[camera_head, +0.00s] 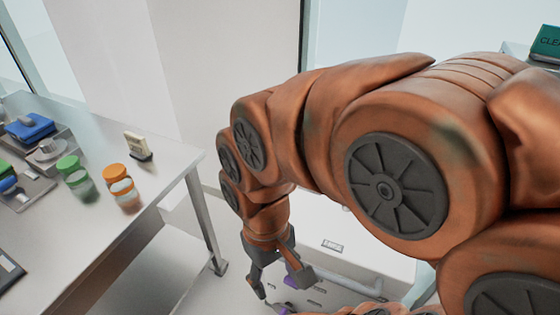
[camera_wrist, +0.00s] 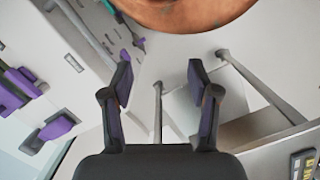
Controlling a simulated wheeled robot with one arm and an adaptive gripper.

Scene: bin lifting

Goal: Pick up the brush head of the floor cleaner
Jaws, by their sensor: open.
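My gripper (camera_head: 281,284) hangs pointing down, open and empty, to the right of the bench. In the wrist view my gripper (camera_wrist: 160,64) has its two dark fingers apart with bare pale floor between them. In the wrist view, purple parts (camera_wrist: 20,82) and another purple piece (camera_wrist: 57,127) lie at the left, away from the fingers. I cannot tell which purple part, if any, is the brush head of the floor cleaner.
A white slotted unit (camera_head: 335,245) stands behind my gripper. Pale floor lies between bench and unit.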

